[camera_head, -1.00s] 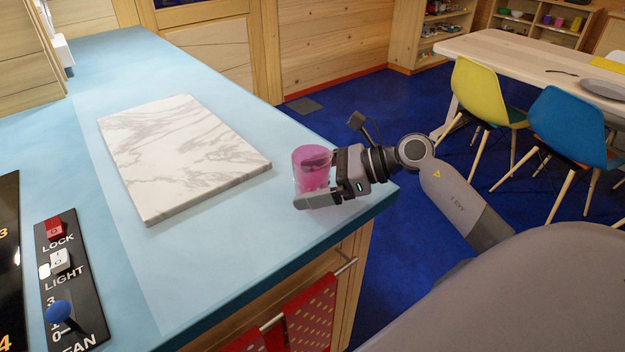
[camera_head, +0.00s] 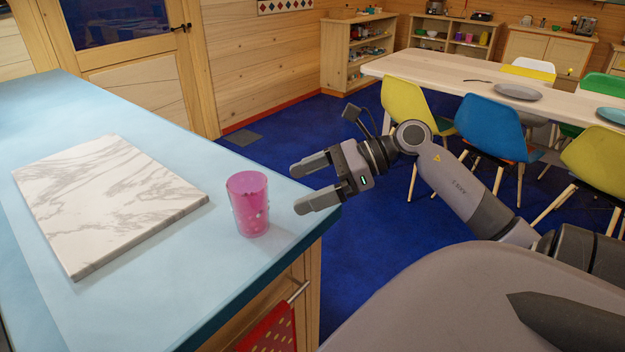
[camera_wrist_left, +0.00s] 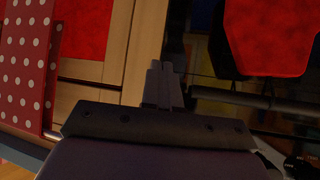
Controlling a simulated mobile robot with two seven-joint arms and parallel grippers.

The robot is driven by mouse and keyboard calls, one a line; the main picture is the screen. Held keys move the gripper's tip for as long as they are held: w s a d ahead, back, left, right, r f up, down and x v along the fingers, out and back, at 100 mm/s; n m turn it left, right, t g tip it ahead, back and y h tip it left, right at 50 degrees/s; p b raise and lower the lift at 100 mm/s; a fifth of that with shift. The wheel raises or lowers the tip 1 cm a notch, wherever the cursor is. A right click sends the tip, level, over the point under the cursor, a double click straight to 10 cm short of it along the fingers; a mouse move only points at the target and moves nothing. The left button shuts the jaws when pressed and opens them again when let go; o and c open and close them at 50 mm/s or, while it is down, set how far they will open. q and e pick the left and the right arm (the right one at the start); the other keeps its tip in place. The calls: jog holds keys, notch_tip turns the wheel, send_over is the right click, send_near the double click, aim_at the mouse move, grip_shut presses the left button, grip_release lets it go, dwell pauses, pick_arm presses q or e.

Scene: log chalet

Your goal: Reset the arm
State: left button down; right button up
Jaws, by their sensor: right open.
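My right gripper (camera_head: 304,188) is open and empty in the head view. Its two fingers point left, over the right edge of the blue counter (camera_head: 130,325). A pink translucent cup (camera_head: 249,208) stands upright on the counter, left of the fingertips and apart from them. My left gripper (camera_wrist_left: 163,84) shows only in the left wrist view, which is dark. Its fingers look close together with nothing seen between them.
A white marble board (camera_head: 105,200) lies on the counter left of the cup. A long wooden table (camera_head: 440,75) with a yellow chair (camera_head: 410,105) and a blue chair (camera_head: 490,130) stands beyond my right arm. The left wrist view shows a red polka-dot cloth (camera_wrist_left: 25,65) close by.

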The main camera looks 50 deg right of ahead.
jog(key=shift+s+d+r, duration=0.2)
jog(key=shift+s+d, duration=0.1)
jog(key=shift+d, duration=0.05)
dwell(0.5)
